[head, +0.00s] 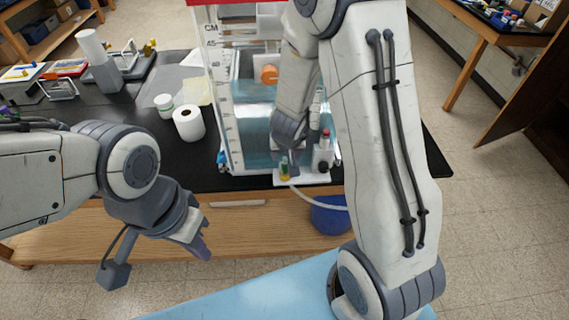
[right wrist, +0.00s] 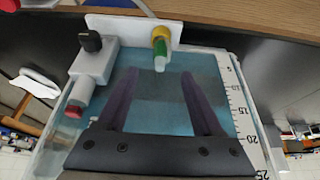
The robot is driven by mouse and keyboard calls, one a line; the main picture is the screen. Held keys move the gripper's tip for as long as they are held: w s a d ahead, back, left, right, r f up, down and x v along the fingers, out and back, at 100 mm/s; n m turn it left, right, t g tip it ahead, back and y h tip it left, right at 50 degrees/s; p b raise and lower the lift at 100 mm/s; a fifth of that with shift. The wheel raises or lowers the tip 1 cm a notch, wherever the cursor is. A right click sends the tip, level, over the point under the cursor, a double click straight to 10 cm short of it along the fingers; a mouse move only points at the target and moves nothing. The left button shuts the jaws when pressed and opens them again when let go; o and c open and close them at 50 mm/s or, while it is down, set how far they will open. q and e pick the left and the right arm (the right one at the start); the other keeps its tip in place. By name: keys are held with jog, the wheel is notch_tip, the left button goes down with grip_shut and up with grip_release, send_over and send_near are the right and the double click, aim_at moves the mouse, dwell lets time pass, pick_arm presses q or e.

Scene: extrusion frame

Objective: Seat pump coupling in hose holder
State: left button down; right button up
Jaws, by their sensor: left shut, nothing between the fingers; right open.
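The pump coupling (head: 284,168), green and yellow, stands at a white plate, apparently the hose holder (head: 315,178), at the tank's front edge. The right wrist view shows the coupling (right wrist: 160,46) with a pale tip, against the white plate (right wrist: 130,28). I cannot tell how deeply it sits. My right gripper (head: 289,152) is above it; in the wrist view its open fingers (right wrist: 159,78) have the coupling just beyond and between their tips, with nothing held. My left gripper (head: 202,248) is shut and empty, in front of the bench, away from the coupling.
A clear tank with a centimetre scale (head: 228,95) stands behind. A white fitting with black knob and red end (right wrist: 92,68) sits beside the coupling. A pale hose (head: 312,202) runs below the plate near a blue bucket (head: 330,217). A paper roll (head: 188,124) stands left.

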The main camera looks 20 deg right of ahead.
aim_at(285, 163)
jog(key=b+x, duration=0.2)
jog(key=x, duration=0.2)
jog(key=shift+f, duration=0.25)
jog(key=b+x, duration=0.2)
jog(key=x, duration=0.3)
jog(key=shift+w+f+b, duration=0.1)
jog(key=shift+f+b, duration=0.05)
jog(key=shift+b, duration=0.2)
grip_shut()
